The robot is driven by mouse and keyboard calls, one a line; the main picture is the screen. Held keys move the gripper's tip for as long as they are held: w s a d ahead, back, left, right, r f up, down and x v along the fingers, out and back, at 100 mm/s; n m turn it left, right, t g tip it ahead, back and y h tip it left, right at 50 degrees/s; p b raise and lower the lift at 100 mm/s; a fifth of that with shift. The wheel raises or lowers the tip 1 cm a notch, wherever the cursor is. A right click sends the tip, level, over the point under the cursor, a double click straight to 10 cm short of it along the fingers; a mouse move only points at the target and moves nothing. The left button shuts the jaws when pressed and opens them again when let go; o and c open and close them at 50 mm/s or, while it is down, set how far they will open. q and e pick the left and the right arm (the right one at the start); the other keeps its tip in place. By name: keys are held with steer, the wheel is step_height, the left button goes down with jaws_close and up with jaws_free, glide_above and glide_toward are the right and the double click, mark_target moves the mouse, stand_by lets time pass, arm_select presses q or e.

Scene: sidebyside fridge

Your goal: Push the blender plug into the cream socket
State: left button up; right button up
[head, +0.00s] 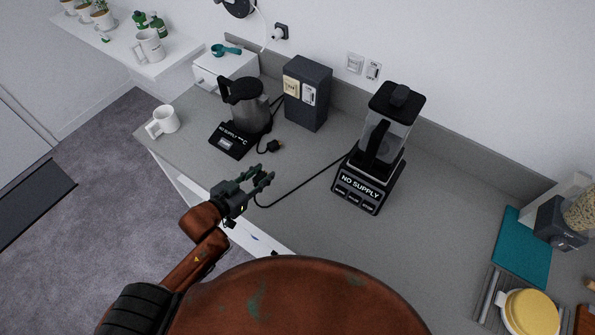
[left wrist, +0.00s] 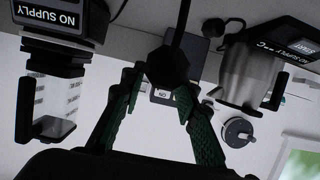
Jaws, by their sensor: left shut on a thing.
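The blender (head: 378,150) stands on the grey counter, its base reading NO SUPPLY. Its black cord runs left to my left gripper (head: 262,175), which is above the counter's front edge. In the left wrist view the gripper is shut on the dark blender plug (left wrist: 167,66), with the cord trailing up the picture. The plug's prongs are not visible. The cream socket (head: 291,87) is on the left of the front of a dark grey box, beside a white socket (head: 309,94). The gripper is well apart from the box, on its near side. My right gripper is not in view.
A kettle (head: 249,112) on a black base stands left of the box. A loose black plug (head: 271,146) lies on the counter between gripper and box. A white mug (head: 163,121) is at the left edge. The counter between the loose plug and blender is mostly clear.

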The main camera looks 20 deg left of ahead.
arm_select(q)
steer(key=w+d+f, duration=0.2)
steer(key=w, duration=0.1)
steer(key=w+d+f, duration=0.2)
steer(key=w+f, duration=0.1)
steer(key=w+d+f, duration=0.3)
steer(key=w, duration=0.1)
steer(key=shift+w+f, duration=0.15)
steer(key=shift+f, duration=0.05)
steer(key=f, duration=0.3)
steer(key=shift+w+d+f, duration=0.15)
steer(key=shift+w+d, duration=0.2)
steer(key=shift+w, duration=0.05)
steer(key=shift+p, duration=0.3)
steer(key=shift+f, duration=0.3)
